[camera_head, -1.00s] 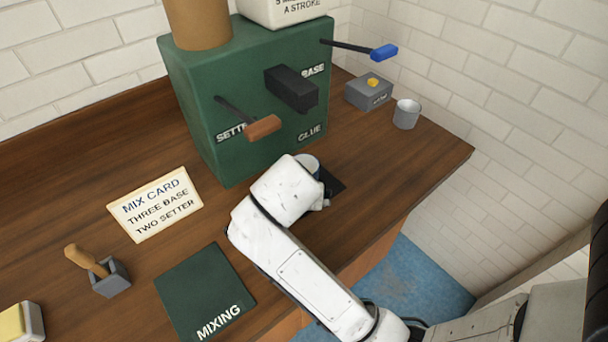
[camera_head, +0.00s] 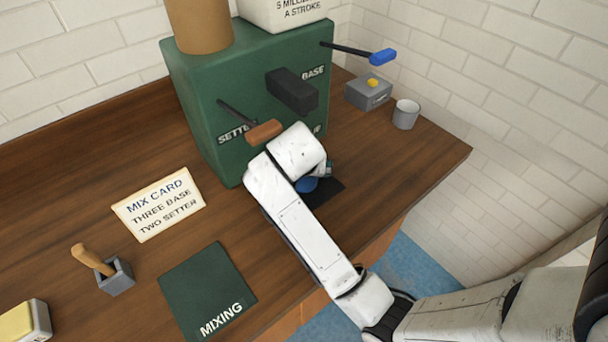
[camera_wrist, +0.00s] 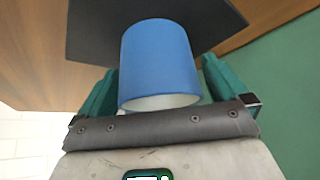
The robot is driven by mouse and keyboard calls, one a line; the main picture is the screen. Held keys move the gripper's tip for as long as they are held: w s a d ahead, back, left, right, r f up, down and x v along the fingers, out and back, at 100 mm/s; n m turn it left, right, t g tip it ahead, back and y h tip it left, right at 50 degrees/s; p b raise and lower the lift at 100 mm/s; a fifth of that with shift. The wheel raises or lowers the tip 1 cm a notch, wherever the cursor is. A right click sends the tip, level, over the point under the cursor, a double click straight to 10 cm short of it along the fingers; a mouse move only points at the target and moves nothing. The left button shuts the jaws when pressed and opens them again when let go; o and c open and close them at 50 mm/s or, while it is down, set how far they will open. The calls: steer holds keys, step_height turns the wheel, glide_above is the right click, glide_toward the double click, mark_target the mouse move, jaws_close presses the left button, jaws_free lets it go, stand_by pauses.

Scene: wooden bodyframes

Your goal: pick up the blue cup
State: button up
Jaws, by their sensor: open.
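The blue cup (camera_head: 307,184) shows as a small blue patch under my arm in the head view, over the dark pad (camera_head: 327,190) in front of the green machine. In the wrist view the cup (camera_wrist: 160,62) is large, with its pale end toward my palm. My gripper (camera_wrist: 162,84) is open, with one teal finger on each side of the cup. I cannot tell whether the fingers touch it. In the head view my wrist hides most of the cup and nearly all of the gripper.
The green machine (camera_head: 205,100) with its orange-brown-handled lever (camera_head: 264,132) stands close behind my wrist. A grey-white cup (camera_head: 405,114) and a grey box with a yellow button (camera_head: 369,92) are at the right. The MIXING mat (camera_head: 205,287) lies empty at the front.

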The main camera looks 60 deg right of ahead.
steer(key=c, duration=1.2)
steer(key=shift+r, duration=0.2)
